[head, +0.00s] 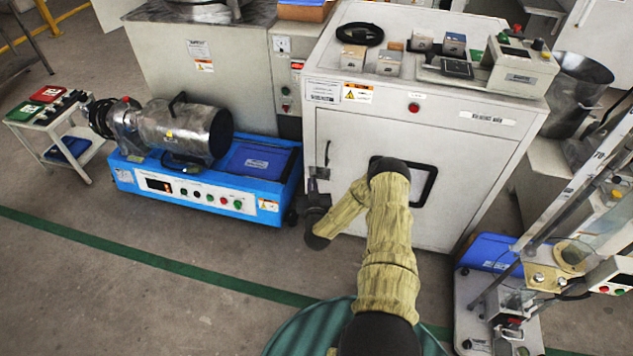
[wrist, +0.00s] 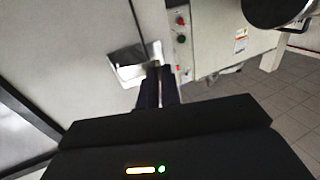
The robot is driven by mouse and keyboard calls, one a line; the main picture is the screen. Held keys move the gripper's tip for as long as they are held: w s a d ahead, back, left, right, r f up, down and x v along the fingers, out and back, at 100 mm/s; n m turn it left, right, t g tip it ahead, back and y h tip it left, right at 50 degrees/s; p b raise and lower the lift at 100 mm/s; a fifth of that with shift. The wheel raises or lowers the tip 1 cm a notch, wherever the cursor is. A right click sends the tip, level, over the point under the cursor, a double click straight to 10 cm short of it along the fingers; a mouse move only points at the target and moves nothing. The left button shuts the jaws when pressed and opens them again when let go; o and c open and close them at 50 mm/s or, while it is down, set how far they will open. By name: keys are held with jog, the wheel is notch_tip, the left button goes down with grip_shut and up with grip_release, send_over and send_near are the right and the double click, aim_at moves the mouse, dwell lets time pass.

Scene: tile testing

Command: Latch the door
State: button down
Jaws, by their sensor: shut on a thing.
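The door (head: 345,150) is the pale front panel of a white cabinet, with a dark-framed window partly hidden behind my arm. It looks flush or nearly flush with the cabinet; a small gap cannot be ruled out. The latch (head: 327,153) is at the door's left edge. My gripper (head: 318,188) is at this edge, just below the latch's upper part, small and dark in the head view. In the wrist view, my gripper's dark fingers (wrist: 157,88) are closed on the silvery latch handle (wrist: 128,68). The fingers hide part of the handle.
A blue machine (head: 200,190) with a metal cylinder stands on the floor left of the door. A metal test stand (head: 545,265) is at the right. Floor at front left is clear.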

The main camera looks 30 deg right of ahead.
jog(key=h, duration=0.1)
jog(key=w+m+g+h, duration=0.1)
jog(key=m+h+p, duration=0.1)
jog(key=shift+w+a+r+g, duration=0.1)
jog(key=shift+w+a+g, duration=0.2)
jog(key=shift+g, duration=0.1)
jog(key=shift+w+d+m+g+h+p, duration=0.1)
jog(key=shift+w+m+g+h+p, duration=0.15)
jog(key=shift+m+h, duration=0.3)
jog(key=shift+w+d+m+g+h+p, duration=0.1)
jog(key=shift+w+m+g+h, duration=0.05)
jog(key=shift+m+g+h, duration=0.3)
jog(key=c, duration=1.6)
grip_release()
jog(key=p+v, duration=1.1)
jog(key=v, duration=0.6)
jog(key=shift+a+f, duration=0.25)
jog(key=shift+f, duration=0.05)
